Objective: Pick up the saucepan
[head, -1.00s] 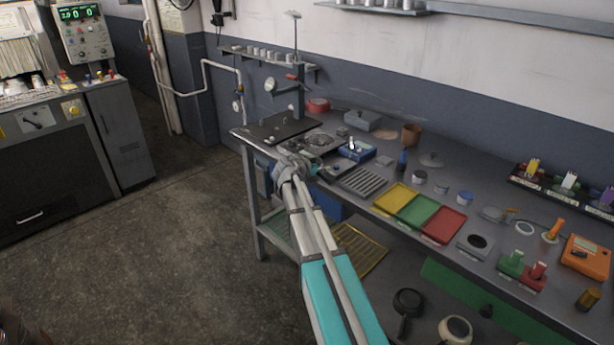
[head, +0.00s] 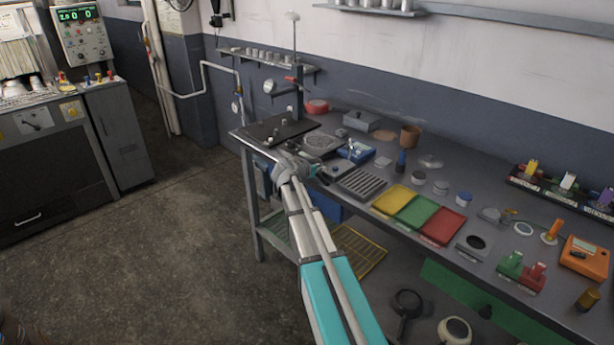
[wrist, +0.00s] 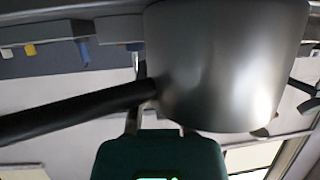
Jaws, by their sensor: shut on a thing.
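The saucepan (wrist: 225,70) fills the upper right of the wrist view. It is a smooth grey metal pot, and its black handle (wrist: 70,112) runs out to the left edge. My gripper (wrist: 155,105) is shut on the saucepan near where the handle meets the pot. The exact contact of its fingertips is hidden behind the handle and pot. In the head view my gripper (head: 316,172) is at the left part of the bench's front edge, and I cannot make out the saucepan there.
The bench (head: 365,215) bears a round grey plate (head: 322,145), a blue box (head: 355,151), a ribbed grey tray (head: 362,183), and yellow (head: 395,198), green (head: 417,211) and red trays (head: 443,225). A dark pan (head: 408,302) lies below. The floor (head: 150,240) at left is clear.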

